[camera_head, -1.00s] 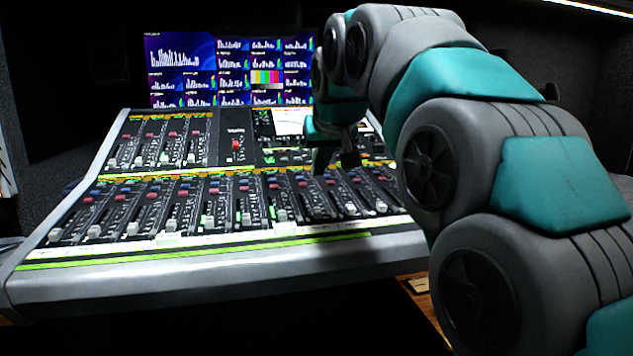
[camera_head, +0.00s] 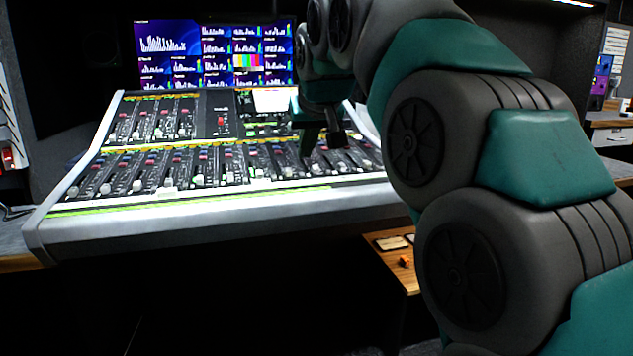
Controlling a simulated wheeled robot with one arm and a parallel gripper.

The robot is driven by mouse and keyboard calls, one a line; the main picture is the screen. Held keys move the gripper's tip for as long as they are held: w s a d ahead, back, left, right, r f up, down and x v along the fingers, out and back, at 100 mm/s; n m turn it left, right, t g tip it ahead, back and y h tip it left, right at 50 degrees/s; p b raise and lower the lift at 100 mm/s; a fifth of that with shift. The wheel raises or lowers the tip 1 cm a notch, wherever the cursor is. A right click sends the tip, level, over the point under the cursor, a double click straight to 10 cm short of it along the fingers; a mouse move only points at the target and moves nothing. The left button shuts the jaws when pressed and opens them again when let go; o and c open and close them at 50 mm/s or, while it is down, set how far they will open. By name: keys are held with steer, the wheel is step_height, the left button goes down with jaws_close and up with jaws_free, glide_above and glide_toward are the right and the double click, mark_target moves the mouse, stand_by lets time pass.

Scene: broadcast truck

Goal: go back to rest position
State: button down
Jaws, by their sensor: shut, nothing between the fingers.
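My gripper (camera_head: 322,142) hangs at the end of my teal and grey arm, over the right part of the mixing console (camera_head: 205,232). It is shut with nothing in it. I cannot tell how far its tips are above the faders. My arm comes in from the right and bends over toward the console, hiding the console's right end.
A screen (camera_head: 170,50) with bar graphs stands behind the console. A wooden surface (camera_head: 400,270) with small items, one of them orange (camera_head: 404,261), is below right of the console. A counter with drawers (camera_head: 612,137) is at far right. The floor in front is dark.

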steer(key=s+d+f+m+g+h, duration=0.1)
steer(key=s+d+f+g, duration=0.1)
steer(key=s+d+f, duration=0.5)
steer(key=s+d+f+g+h, duration=0.1)
steer(key=s+d+f+g, duration=0.2)
steer(key=s+f, duration=0.75)
steer(key=s+d+f+m+g, duration=0.15)
steer(key=s+d+f, duration=0.25)
steer(key=s+f, duration=0.45)
steer(key=s+d+f+g, duration=0.2)
steer(key=s+f, duration=0.7)
steer(key=s, duration=0.5)
steer(key=shift+d+f+m+g, duration=0.2)
steer(key=shift+d+m+g, duration=0.2)
steer(key=shift+g, duration=0.25)
